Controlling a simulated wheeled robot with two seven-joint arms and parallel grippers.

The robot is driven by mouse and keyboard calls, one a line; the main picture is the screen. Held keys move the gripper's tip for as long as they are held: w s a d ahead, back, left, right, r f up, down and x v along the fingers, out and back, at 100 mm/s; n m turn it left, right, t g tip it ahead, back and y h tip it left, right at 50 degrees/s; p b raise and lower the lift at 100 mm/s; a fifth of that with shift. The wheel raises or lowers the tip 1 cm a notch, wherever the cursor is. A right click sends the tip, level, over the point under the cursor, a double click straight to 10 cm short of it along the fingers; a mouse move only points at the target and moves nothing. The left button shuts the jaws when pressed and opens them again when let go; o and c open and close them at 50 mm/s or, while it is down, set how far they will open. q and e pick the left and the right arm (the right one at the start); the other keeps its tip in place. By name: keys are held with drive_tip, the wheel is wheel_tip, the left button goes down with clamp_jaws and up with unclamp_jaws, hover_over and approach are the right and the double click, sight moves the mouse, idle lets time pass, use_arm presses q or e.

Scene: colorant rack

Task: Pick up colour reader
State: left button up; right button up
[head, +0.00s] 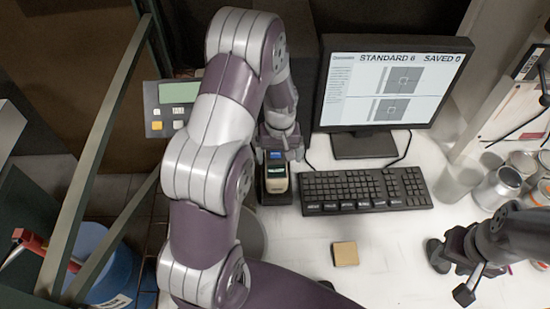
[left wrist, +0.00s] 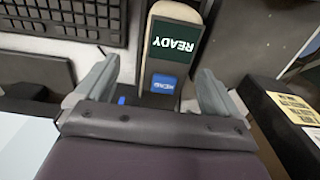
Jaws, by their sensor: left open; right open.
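The colour reader (head: 276,182) is a cream-sided handheld device with a dark green screen, standing on a dark base left of the keyboard. In the left wrist view the reader (left wrist: 172,40) shows "READY" on its screen and a blue button. My left gripper (head: 279,152) is above the near end of the reader in that view, with its fingers apart. In the left wrist view its two fingers (left wrist: 158,88) are on either side of the reader, with a gap on each side. My right gripper (head: 454,274) is open and empty at the lower right, away from the reader.
A keyboard (head: 366,190) lies right of the reader, with a monitor (head: 390,84) behind it. A small tan block (head: 345,253) is on the white table. Metal cans (head: 497,186) stand at the right. A grey scale display (head: 172,109) is at the left.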

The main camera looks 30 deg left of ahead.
sight(275, 159)
use_arm(q)
drive_tip(key=f+p, duration=0.1)
drive_tip(key=f, duration=0.2)
drive_tip(key=a+f+p, duration=0.1)
drive_tip(key=f+p, duration=0.1)
drive_tip(key=f, duration=0.1)
drive_tip(key=shift+w+a+f, duration=0.1)
drive_tip(key=shift+w+a, duration=0.05)
drive_tip(key=shift+a, duration=0.05)
drive_tip(key=shift+d+f, duration=0.1)
drive_tip(key=shift+f, duration=0.05)
drive_tip(key=shift+c, duration=0.6)
drive_tip(key=c, duration=1.5)
drive_tip(key=shift+w, duration=0.1)
